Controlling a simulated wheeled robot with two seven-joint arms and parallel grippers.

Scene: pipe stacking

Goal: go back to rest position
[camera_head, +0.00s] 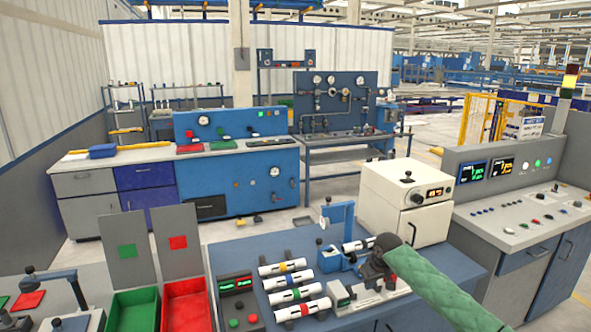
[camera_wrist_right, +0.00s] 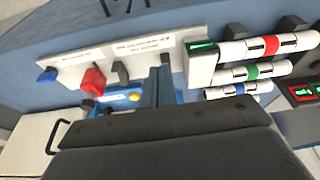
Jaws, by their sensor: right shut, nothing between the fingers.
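My right arm in a green sleeve comes in from the lower right in the head view. Its dark gripper (camera_head: 374,268) is over the blue table (camera_head: 232,258), above a white fixture (camera_head: 362,298) and right of the pipes. The gripper is shut and empty. White pipes lie in a row, with a yellow-banded pipe (camera_head: 283,267), blue-banded pipe (camera_head: 289,281), green-banded pipe (camera_head: 296,294) and red-banded pipe (camera_head: 302,309). In the right wrist view, the red-banded pipe (camera_wrist_right: 288,42) lies beyond the dark gripper body, which hides much of the lower picture. My left gripper is not in view.
A white box (camera_head: 405,200) and control console (camera_head: 520,215) stand to the right. Green bin (camera_head: 133,312) and red bin (camera_head: 186,305) are at left. Open floor lies behind the table.

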